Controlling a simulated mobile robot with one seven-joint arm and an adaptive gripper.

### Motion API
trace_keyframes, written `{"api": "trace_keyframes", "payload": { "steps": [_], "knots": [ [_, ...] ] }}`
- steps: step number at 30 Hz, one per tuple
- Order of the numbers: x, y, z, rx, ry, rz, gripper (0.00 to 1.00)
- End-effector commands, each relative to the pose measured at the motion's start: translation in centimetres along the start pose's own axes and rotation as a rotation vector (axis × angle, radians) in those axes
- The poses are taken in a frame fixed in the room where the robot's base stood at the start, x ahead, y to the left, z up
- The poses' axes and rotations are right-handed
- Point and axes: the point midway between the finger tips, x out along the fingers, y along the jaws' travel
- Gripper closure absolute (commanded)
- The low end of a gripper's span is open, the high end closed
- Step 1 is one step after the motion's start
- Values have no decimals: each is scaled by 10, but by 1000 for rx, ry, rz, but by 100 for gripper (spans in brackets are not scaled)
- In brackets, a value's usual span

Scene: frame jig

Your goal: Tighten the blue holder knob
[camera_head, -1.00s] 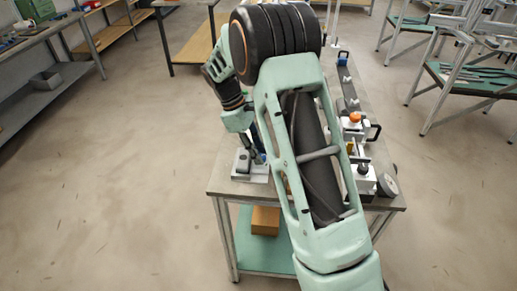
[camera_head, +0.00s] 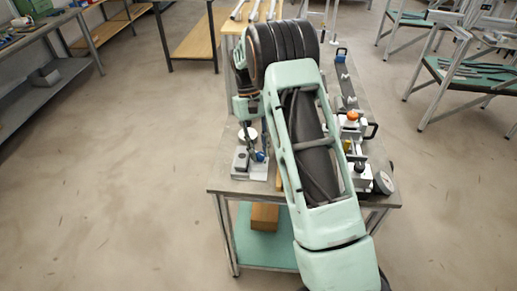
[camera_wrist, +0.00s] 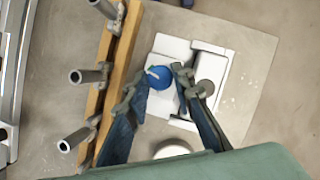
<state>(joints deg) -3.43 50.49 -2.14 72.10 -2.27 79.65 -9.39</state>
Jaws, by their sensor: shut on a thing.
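The blue holder knob (camera_wrist: 158,77) sits on a white holder block (camera_wrist: 170,48) in the wrist view. My gripper (camera_wrist: 160,72) has one fingertip on each side of the knob and is shut on it. The fingertips hide parts of the knob's sides. In the head view a bit of blue (camera_head: 261,156) shows low beside my gripper (camera_head: 252,152), at the near left of the bench. My own arm covers much of the bench there.
A wooden rack with grey pegs (camera_wrist: 90,76) stands close left of my fingers in the wrist view. In the head view, an orange knob (camera_head: 352,117) and a gauge-like disc (camera_head: 383,182) are on the bench's right side.

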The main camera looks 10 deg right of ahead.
Motion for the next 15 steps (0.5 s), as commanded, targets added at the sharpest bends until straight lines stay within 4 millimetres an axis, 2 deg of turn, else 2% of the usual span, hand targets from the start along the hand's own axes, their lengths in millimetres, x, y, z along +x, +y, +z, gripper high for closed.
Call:
{"api": "trace_keyframes", "payload": {
  "steps": [15],
  "knots": [
    [-1, 1, 0, 114, 3, -47, 100]
  ]
}}
